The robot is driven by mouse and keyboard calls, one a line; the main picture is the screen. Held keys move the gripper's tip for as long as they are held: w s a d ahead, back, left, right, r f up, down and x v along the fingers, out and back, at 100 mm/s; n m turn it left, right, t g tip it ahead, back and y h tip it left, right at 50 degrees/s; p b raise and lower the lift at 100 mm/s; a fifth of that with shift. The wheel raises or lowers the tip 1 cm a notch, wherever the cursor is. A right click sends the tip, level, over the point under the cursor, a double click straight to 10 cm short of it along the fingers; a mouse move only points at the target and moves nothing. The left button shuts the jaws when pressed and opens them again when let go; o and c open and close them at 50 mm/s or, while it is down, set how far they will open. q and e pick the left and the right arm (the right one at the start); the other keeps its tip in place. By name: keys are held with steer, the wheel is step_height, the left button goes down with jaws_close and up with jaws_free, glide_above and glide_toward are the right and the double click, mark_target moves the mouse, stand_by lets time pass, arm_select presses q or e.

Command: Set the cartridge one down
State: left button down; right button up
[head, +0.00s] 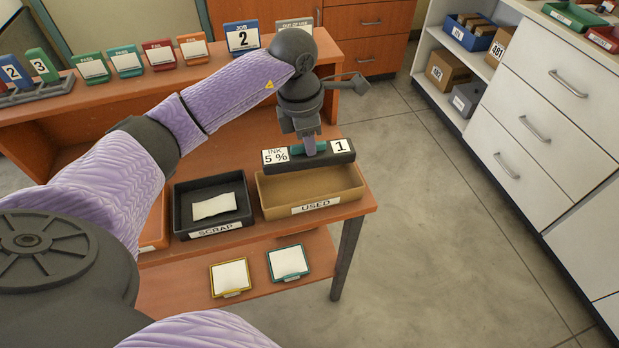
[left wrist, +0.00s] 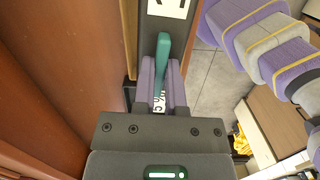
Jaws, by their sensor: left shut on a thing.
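Cartridge one (head: 312,163) is a dark block with a teal grip, a label reading "INK 5 %" and a label "1". My left gripper (head: 309,148) is shut on it from above. In the head view it shows over the back part of the tan "USED" tray (head: 339,203); I cannot tell whether it touches the tray. In the left wrist view the fingers (left wrist: 162,85) close on the teal grip (left wrist: 163,55), with the dark cartridge body (left wrist: 167,28) beyond. My right gripper is not in view.
A black "SCRAP" tray (head: 182,215) with a white paper stands left of the tan tray. Cards and a blue "JOB 2" sign (head: 242,37) stand on the raised back shelf. Two framed cards (head: 230,277) lie on the lower shelf. White drawers (head: 550,120) stand at the right, across open floor.

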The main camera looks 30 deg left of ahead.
arm_select(q)
steer(key=shift+n, duration=0.5)
step_height(320, 180, down, 9)
steer(key=b, duration=0.3)
steer(key=shift+w+a+f, duration=0.1)
steer(key=shift+a+f, duration=0.05)
steer(key=shift+f, duration=0.4)
steer(key=shift+r, duration=0.15)
steer(key=c, duration=0.7)
jaws_free()
steer(key=shift+r, duration=0.1)
steer(key=r+p, duration=0.1)
steer(key=r, duration=0.2)
steer(key=r+p, duration=0.1)
steer(key=r, duration=0.3)
steer(key=s+a+r+p, duration=0.1)
steer(key=r, duration=0.3)
steer(key=shift+r+p, duration=0.15)
steer(key=shift+p, duration=0.25)
steer(key=shift+r, duration=0.25)
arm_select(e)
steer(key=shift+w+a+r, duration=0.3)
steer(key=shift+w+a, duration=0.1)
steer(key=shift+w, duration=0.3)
